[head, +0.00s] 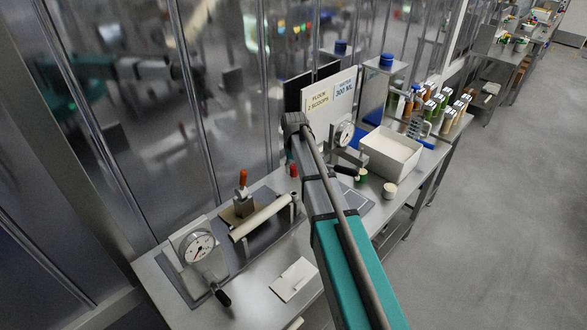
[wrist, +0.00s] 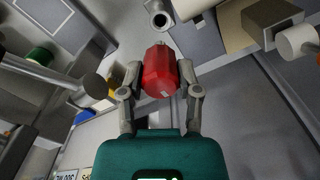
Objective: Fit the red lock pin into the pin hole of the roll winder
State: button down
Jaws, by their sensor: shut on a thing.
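The red lock pin (wrist: 158,74) is between the two grey fingers of my gripper (wrist: 158,68) in the wrist view, and the fingers are shut on it. A short grey tip shows at its far end. Just beyond that tip is a grey round post with a dark opening (wrist: 158,19), apart from the pin in the picture; it looks like the pin hole. In the head view a small red piece (head: 292,170) shows left of my arm, probably the pin. My gripper is hidden there. A pale roll (head: 262,218) lies across brackets, seemingly on the roll winder.
A dial gauge with a crank (head: 198,247) stands at the near left. A white plate (head: 294,279) lies in front.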

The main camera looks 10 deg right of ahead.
jog(key=shift+f+b, duration=2.8)
jog(key=shift+f, duration=0.05)
jog(key=shift+f+b, duration=1.8)
dwell(0.6)
dwell(1.0)
jog(key=shift+c, duration=1.1)
grip_release()
jog(key=shift+o, duration=1.1)
